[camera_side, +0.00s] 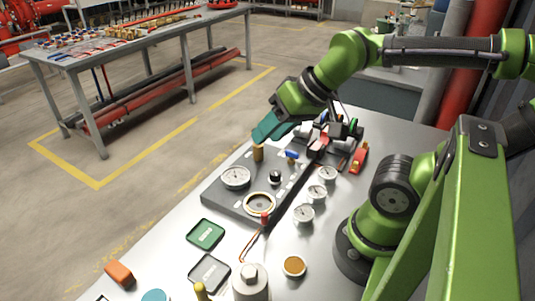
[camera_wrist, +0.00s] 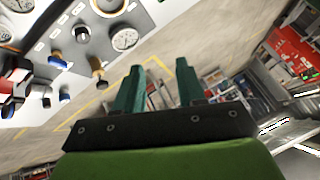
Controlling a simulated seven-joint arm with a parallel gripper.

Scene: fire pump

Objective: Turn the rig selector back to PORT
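A dark panel (camera_side: 222,197) lies on the table, carrying gauges, knobs and small white labels that are too small to read. I cannot tell for sure which control is the rig selector. A black knob with a light top (camera_side: 275,177) sits mid-panel; it also shows in the wrist view (camera_wrist: 82,33). A brass post (camera_side: 258,153) stands near the panel's far edge; it also shows in the wrist view (camera_wrist: 99,72). My gripper (camera_side: 261,133) is above that edge, close over the post in the side view. Its teal fingers (camera_wrist: 158,68) are apart, with nothing between them.
A white gauge (camera_side: 236,177), a round dark-rimmed port (camera_side: 259,203) and a blue handle (camera_side: 292,155) are on the panel. Loose gauges (camera_side: 303,213) lie to its right. A black-and-red assembly (camera_side: 340,140) stands behind. Green (camera_side: 206,234) and grey (camera_side: 209,272) trays lie in front.

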